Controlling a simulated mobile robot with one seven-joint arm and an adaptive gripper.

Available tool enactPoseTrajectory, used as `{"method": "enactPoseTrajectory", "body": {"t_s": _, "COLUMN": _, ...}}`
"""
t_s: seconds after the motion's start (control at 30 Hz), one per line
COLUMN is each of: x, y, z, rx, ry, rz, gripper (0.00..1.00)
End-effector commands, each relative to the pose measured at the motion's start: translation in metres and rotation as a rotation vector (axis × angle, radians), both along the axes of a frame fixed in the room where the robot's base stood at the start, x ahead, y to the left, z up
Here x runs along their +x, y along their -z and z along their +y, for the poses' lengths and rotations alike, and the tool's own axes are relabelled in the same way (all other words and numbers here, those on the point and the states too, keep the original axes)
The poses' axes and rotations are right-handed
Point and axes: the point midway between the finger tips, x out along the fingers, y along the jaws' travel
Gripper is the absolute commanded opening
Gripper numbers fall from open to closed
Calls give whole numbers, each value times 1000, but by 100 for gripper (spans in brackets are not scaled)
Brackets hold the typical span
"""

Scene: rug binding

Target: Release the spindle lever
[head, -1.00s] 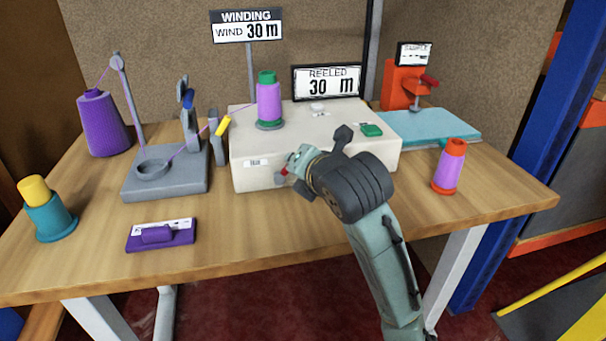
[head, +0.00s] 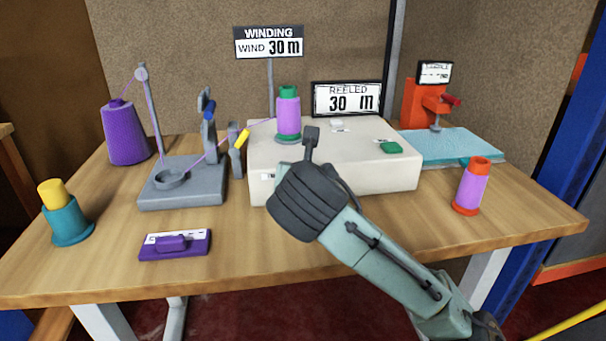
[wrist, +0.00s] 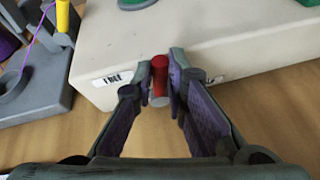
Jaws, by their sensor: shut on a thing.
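The spindle lever appears to be the short red piece with a grey end (wrist: 159,70) at the front of the cream winder box (head: 400,172). In the wrist view my gripper (wrist: 160,85) is shut around it, with one fingertip on each side. In the head view my dark wrist hides the lever and the fingertips. A green spool wound with lilac thread (head: 288,116) stands upright on the spindle on top of the box.
The thread guide stand (head: 180,195) with a yellow handle beside it is left of the box, the purple cone (head: 125,133) behind it. A purple block (head: 174,246) lies in front. An orange-lilac spool (head: 471,186) stands right. The display (head: 347,99) reads REELED 30 m.

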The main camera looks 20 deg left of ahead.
Motion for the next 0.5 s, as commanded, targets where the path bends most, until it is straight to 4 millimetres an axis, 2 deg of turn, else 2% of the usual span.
{"method": "enactPoseTrajectory", "body": {"t_s": 0.33, "x": 0, "y": 0, "z": 1, "rx": -3, "ry": -2, "rz": -4, "gripper": 0}}
{"method": "enactPoseTrajectory", "body": {"t_s": 0.37, "x": 0, "y": 0, "z": 1, "rx": -3, "ry": -3, "rz": -4, "gripper": 14}}
{"method": "enactPoseTrajectory", "body": {"t_s": 0.5, "x": 0, "y": 0, "z": 1, "rx": -2, "ry": -2, "rz": -3, "gripper": 23}}
